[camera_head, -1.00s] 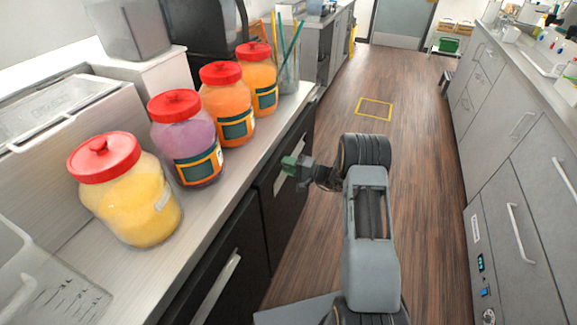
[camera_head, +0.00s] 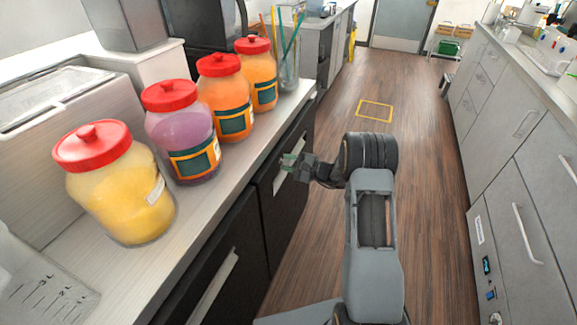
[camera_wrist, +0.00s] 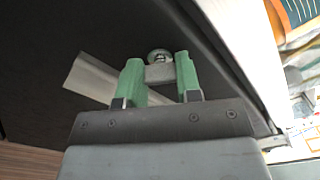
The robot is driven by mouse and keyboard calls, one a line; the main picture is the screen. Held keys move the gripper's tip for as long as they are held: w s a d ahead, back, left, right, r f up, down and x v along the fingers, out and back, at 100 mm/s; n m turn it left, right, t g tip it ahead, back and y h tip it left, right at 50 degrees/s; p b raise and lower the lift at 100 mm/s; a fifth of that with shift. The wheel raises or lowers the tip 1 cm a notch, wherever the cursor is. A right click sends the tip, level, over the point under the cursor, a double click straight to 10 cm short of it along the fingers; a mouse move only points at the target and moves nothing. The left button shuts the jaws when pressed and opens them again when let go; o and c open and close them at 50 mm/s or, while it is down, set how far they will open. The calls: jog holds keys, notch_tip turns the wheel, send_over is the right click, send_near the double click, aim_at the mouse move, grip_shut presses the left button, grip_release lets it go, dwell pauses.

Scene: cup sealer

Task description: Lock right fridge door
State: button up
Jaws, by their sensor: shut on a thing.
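The right fridge door (camera_head: 268,205) is the farther black door under the counter, and it looks closed. Its pale handle (camera_head: 279,183) shows just below my gripper (camera_head: 289,161). In the wrist view, the handle (camera_wrist: 92,80) lies left of and behind the green fingers. A round metal lock (camera_wrist: 160,56) sits on the dark door face between the fingertips. My gripper (camera_wrist: 158,74) is shut on a small grey key-like piece (camera_wrist: 160,73) in front of the lock. Its exact shape is partly hidden by the fingers.
The nearer black fridge door (camera_head: 205,265) has its own pale handle (camera_head: 215,288). The counter (camera_head: 215,190) overhangs the doors close to my gripper. Red-lidded jars, including a yellow one (camera_head: 120,195), stand on it. The wooden floor (camera_head: 425,190) to the right is clear.

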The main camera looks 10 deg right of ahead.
jog(key=m, duration=0.5)
jog(key=shift+m, duration=0.3)
jog(key=m, duration=0.5)
jog(key=shift+m+p, duration=0.3)
jog(key=o, duration=0.9)
jog(key=shift+d, duration=0.1)
jog(key=b+v, duration=0.1)
jog(key=v, duration=1.2)
jog(key=shift+s+d, duration=0.25)
